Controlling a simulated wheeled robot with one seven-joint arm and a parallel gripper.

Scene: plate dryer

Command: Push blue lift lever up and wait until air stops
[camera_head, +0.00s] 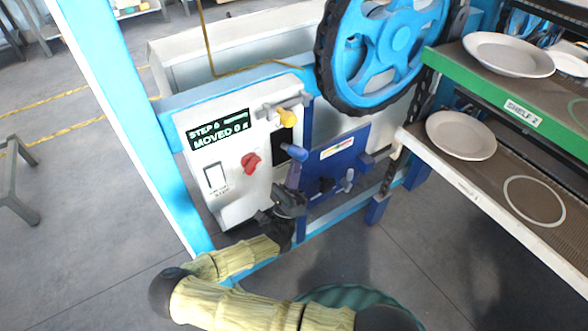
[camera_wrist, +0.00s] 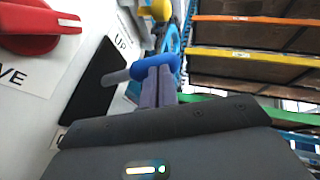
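The blue lift lever (camera_head: 294,152) sticks out from the white control panel, beside a dark slot. In the wrist view its blue handle (camera_wrist: 165,61) lies across the tips of my gripper's fingers (camera_wrist: 157,84). The two fingers are close together, with nothing visible between them. In the head view my gripper (camera_head: 293,176) is just below the lever; the fingertips seem to touch the handle's underside, but exact contact is hard to tell. The panel display (camera_head: 220,130) reads "STEP 6" and "MOVED 0", with small text unclear.
A red knob (camera_head: 250,162) and a white rocker switch (camera_head: 215,178) are left of the lever. A yellow-handled valve (camera_head: 287,118) is above. A blue box (camera_head: 335,160) with small valves is to the right. Shelves with plates (camera_head: 461,135) stand at right; a large blue wheel (camera_head: 385,50) is above.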

